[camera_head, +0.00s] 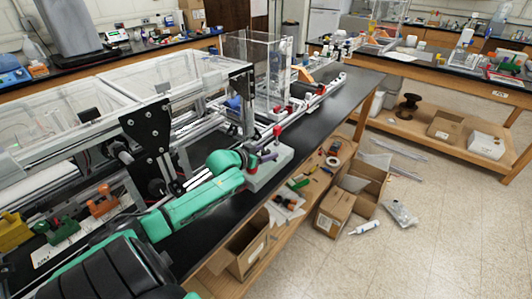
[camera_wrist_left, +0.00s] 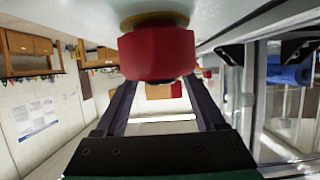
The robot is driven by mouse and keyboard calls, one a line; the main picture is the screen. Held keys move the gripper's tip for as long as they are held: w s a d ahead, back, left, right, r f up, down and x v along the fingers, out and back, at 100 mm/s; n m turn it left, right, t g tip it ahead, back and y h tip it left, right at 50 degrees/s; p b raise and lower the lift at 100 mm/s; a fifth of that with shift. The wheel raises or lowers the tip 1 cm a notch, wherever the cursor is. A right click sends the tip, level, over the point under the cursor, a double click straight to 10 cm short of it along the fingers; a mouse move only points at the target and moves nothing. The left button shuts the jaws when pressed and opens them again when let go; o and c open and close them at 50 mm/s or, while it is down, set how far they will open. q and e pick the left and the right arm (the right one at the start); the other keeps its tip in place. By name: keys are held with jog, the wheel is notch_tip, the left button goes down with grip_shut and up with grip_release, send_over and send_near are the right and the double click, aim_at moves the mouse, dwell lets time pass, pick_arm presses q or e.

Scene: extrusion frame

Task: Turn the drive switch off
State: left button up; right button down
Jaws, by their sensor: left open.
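A red knob (camera_wrist_left: 157,54) on a yellow ring fills the top middle of the left wrist view; I take it for the drive switch. My left gripper (camera_head: 264,157) is open in the head view, at a grey box (camera_head: 270,174) on the black bench edge. In the left wrist view the dark fingers of the left gripper (camera_wrist_left: 160,88) stand apart, one toward each side of the knob. Whether they touch it I cannot tell. The knob's setting is not readable. My right gripper is not in view.
An aluminium extrusion frame with clear panels (camera_head: 172,73) and a black plate (camera_head: 150,140) stands close beside my left arm. A small red part (camera_head: 277,131) rises behind the box. Cardboard boxes (camera_head: 334,208) lie below the bench. The floor at right is mostly clear.

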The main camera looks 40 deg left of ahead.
pick_arm(q)
jog(key=shift+w, duration=0.3)
jog(key=shift+w+f, duration=0.15)
jog(key=shift+f, duration=0.1)
grip_shut()
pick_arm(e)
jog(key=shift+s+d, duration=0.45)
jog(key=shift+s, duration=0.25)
